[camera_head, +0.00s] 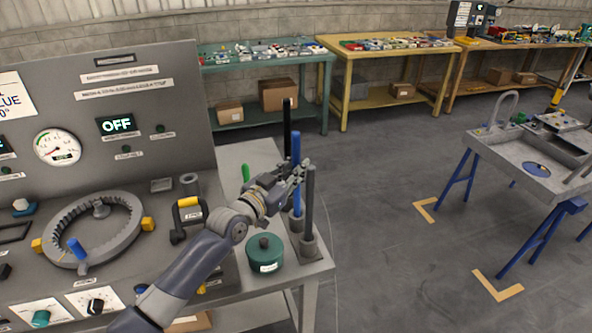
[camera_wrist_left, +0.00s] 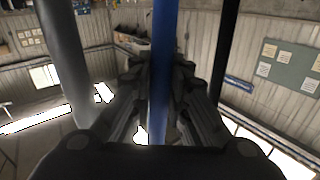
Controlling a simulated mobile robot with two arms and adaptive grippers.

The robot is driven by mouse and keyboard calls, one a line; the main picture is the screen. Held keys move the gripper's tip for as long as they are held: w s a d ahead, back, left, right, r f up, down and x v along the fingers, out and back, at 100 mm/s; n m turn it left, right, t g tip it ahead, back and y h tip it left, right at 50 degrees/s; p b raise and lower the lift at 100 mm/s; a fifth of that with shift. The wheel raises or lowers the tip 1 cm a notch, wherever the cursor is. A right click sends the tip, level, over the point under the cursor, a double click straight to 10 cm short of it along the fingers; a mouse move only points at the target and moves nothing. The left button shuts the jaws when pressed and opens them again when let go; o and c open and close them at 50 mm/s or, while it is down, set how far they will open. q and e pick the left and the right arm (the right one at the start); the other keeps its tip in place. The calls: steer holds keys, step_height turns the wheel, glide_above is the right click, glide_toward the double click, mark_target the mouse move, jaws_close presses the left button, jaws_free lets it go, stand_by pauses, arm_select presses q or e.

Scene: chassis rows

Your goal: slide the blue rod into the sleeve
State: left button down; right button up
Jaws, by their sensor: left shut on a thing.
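The blue rod (camera_head: 296,147) stands upright at the right end of the bench, between a black rod (camera_head: 287,125) and a dark grey rod (camera_head: 309,195). My left gripper (camera_head: 296,176) is shut on it partway up. The wrist view shows the blue rod (camera_wrist_left: 163,50) running between the fingers (camera_wrist_left: 160,90). Its lower end meets a grey holder (camera_head: 296,221); I cannot tell whether it is lifted at all. A short grey hollow cylinder (camera_head: 189,182) on the bench may be the sleeve. My right gripper is not in view.
A green lidded pot (camera_head: 265,252) stands beside the rods, below my left wrist. The panel (camera_head: 110,100) rises behind.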

mark_target(296, 147)
arm_select(q)
steer(key=shift+r+p, duration=0.85)
steer(key=shift+r, duration=0.55)
steer(key=shift+r+p, duration=1.55)
steer(key=shift+r, duration=0.35)
steer(key=shift+f, duration=0.1)
